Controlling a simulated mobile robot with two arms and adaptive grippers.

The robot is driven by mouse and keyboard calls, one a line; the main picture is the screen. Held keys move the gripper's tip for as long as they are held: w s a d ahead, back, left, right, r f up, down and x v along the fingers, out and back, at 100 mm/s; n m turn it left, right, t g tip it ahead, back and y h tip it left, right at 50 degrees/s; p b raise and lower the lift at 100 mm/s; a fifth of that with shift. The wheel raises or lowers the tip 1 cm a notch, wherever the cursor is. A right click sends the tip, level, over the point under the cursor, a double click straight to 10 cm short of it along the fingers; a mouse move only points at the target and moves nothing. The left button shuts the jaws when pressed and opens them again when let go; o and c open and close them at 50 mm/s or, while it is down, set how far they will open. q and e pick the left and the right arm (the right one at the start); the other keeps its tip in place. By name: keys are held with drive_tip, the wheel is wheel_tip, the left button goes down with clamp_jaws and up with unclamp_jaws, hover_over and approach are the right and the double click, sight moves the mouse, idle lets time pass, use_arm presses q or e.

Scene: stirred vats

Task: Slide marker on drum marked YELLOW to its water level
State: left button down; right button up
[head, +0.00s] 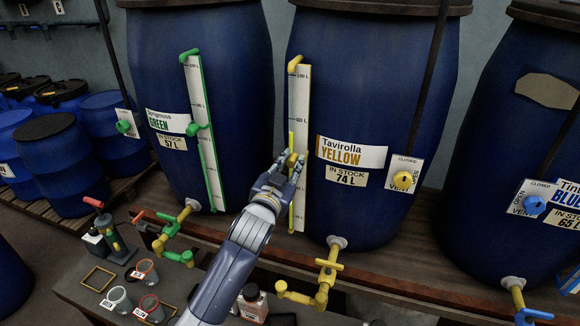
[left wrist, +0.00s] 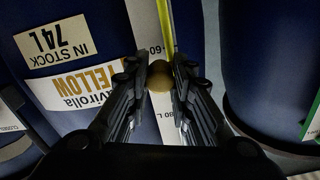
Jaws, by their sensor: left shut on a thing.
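The drum marked YELLOW (head: 385,110) is a tall blue drum with a white scale (head: 301,90) up its left side and a "74 L" stock label (head: 346,176). A thin yellow line (head: 291,140) runs along the scale's lower part; its top shows a little above my gripper. My left gripper (head: 290,163) is at the scale, shut on the yellow marker. In the left wrist view, the round yellow-brown marker (left wrist: 160,76) sits between the fingertips, with the drum's labels (left wrist: 60,60) upside down. The fingers partly hide the marker in the head view. My right gripper is not in view.
The GREEN drum (head: 195,30) with its green gauge (head: 203,110) stands left, and the BLUE drum (head: 500,130) right. A yellow tap (head: 325,275) sticks out below the YELLOW drum. Cups (head: 118,298) and tools stand on the lower bench at front left.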

use_arm(q)
wheel_tip(320, 180, up, 6)
drive_tip(key=p, duration=0.3)
drive_tip(key=c, duration=1.4)
unclamp_jaws()
drive_tip(key=shift+s, duration=0.1)
drive_tip(key=v, duration=1.1)
drive_tip(key=shift+s, duration=0.35)
drive_tip(key=shift+a, duration=0.15)
